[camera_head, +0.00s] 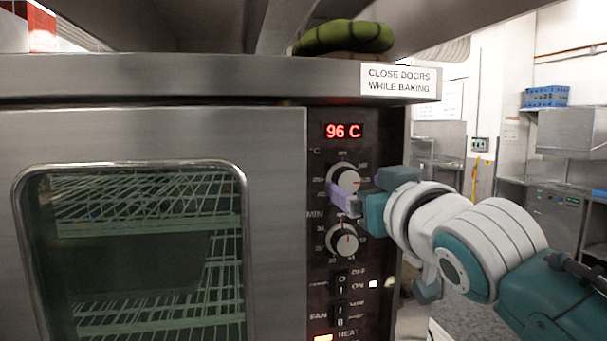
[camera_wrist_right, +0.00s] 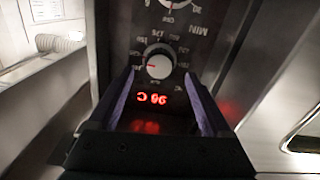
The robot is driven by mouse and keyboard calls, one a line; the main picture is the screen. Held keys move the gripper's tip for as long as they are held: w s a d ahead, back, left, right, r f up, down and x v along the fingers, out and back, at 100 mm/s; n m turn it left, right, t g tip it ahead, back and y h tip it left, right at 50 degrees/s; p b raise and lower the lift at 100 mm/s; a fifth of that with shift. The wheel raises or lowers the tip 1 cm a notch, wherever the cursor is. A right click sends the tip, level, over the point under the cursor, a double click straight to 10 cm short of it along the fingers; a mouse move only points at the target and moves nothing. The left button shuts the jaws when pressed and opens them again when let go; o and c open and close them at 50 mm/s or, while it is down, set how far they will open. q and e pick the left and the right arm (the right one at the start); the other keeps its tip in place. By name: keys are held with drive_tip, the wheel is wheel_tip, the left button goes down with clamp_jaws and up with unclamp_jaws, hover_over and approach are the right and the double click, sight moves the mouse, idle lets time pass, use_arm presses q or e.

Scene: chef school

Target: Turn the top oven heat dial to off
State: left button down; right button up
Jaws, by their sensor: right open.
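The top oven heat dial (camera_head: 345,178) is a round silver-faced knob on the dark control panel, below a red display (camera_head: 343,131) reading 96 C. My right gripper (camera_head: 343,197) reaches in from the right; its purple finger overlaps the dial's lower edge in the head view. In the right wrist view, which is turned upside down, the dial (camera_wrist_right: 158,66) sits just beyond and between the two purple fingers (camera_wrist_right: 160,88), which are apart and empty. I cannot tell whether a finger touches the dial. My left gripper is not in view.
A second dial (camera_head: 341,241) sits below the top one, with switches (camera_head: 341,281) under it. The oven door (camera_head: 270,240) with its glass window is shut at left. A green object (camera_head: 345,38) rests above the oven. Kitchen counters stand at the right.

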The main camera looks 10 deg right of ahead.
sight(346, 181)
drive_tip(key=shift+w, duration=1.35)
drive_tip(key=shift+c, duration=0.3)
clamp_jaws()
